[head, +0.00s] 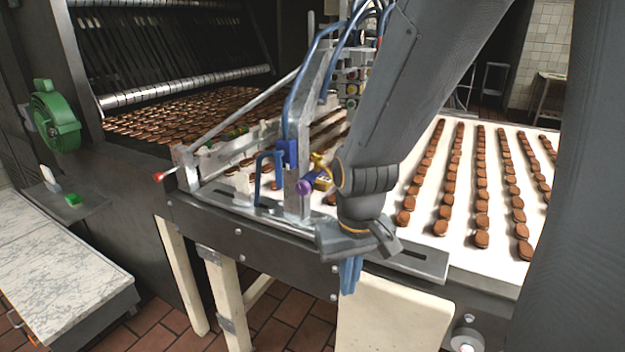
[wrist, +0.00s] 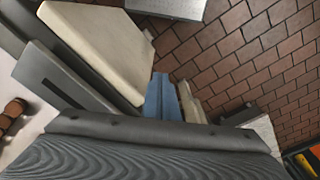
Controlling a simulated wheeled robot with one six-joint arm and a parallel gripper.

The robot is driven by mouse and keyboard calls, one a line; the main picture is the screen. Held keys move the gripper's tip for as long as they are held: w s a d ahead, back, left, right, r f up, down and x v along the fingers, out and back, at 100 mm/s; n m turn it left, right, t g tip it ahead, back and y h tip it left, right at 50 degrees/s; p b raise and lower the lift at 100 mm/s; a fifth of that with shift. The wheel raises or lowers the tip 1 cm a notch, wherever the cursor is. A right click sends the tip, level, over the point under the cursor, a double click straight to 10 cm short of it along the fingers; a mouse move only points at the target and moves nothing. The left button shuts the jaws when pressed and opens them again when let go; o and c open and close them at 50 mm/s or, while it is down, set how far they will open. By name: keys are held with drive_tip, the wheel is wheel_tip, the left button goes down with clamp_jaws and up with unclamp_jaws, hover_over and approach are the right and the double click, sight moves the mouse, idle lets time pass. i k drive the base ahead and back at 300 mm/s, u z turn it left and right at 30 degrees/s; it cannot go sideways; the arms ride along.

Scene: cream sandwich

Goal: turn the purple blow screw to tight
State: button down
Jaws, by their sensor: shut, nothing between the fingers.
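The purple blow screw (head: 304,187) is on the metal bracket of the machine, at the side of the belt. It sits beside a yellow fitting (head: 321,172) and below a blue block. My gripper (head: 350,275) hangs to the right of the screw and lower, in front of the machine's edge, with its blue fingers pointing down. The fingers are shut and hold nothing. In the wrist view the blue fingers (wrist: 162,97) show close together above the floor. The screw is not in the wrist view, and its tightness cannot be told.
Rows of brown biscuits (head: 482,195) lie on the white belt to the right. A red-tipped lever (head: 159,176) sticks out at left. Blue hoses and the metal bracket (head: 300,130) stand around the screw. A marble-topped table (head: 60,265) stands at lower left.

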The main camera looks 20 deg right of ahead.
sight(303, 188)
drive_tip(key=z, duration=1.5)
drive_tip(key=k, duration=0.7)
drive_tip(key=u, duration=1.25)
